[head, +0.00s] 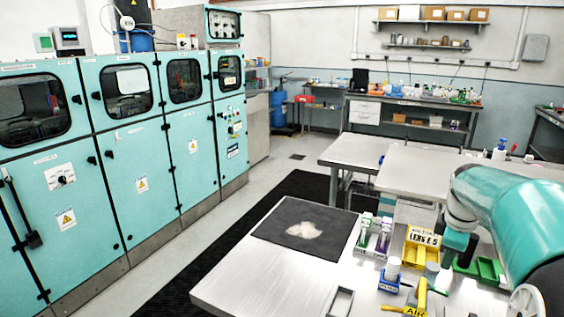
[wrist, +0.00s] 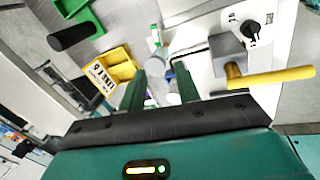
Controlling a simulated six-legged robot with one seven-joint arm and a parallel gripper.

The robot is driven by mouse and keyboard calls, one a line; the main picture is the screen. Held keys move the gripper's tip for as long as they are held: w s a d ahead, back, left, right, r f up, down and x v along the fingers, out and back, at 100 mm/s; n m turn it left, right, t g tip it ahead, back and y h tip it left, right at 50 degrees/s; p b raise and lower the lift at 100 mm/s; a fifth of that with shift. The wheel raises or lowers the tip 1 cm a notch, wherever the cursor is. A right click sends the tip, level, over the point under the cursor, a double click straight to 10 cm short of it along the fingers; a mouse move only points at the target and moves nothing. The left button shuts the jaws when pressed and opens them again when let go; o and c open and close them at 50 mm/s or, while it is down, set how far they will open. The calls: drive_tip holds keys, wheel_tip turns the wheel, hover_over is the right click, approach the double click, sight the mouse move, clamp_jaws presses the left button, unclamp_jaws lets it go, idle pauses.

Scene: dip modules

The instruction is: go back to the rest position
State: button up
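My gripper (wrist: 160,78) shows in the wrist view with its two green fingers apart. No object is seen pressed between them; small white and blue items appear beyond the gap. In the head view my teal arm reaches in from the right, and its green end (head: 460,241) hangs over the bench beside a yellow labelled bin (head: 421,244). The fingertips are hard to make out there. The same yellow bin is left of the fingers in the wrist view (wrist: 118,66).
The steel bench (head: 262,280) holds a dark mat (head: 270,224) with a pale patch, tube racks (head: 374,236), a white-capped bottle (head: 392,268) and a yellow-handled tool (head: 421,295). A yellow lever (wrist: 270,78) on a grey block is close right of the fingers. Teal cabinets (head: 135,185) stand left.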

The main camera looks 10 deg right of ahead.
drive_tip(key=s+a+r+m, duration=0.2)
drive_tip(key=a+r, duration=0.1)
drive_tip(key=a, duration=0.9)
drive_tip(key=s+a+f+m+t+y, duration=0.2)
drive_tip(key=s+a+m, duration=0.5)
drive_tip(key=s+a, duration=0.7)
drive_tip(key=a+f+t, duration=0.1)
drive_tip(key=a, duration=0.3)
drive_tip(key=shift+s+a+t, duration=0.15)
drive_tip(key=shift+a+t, duration=0.1)
drive_tip(key=shift+t, duration=0.05)
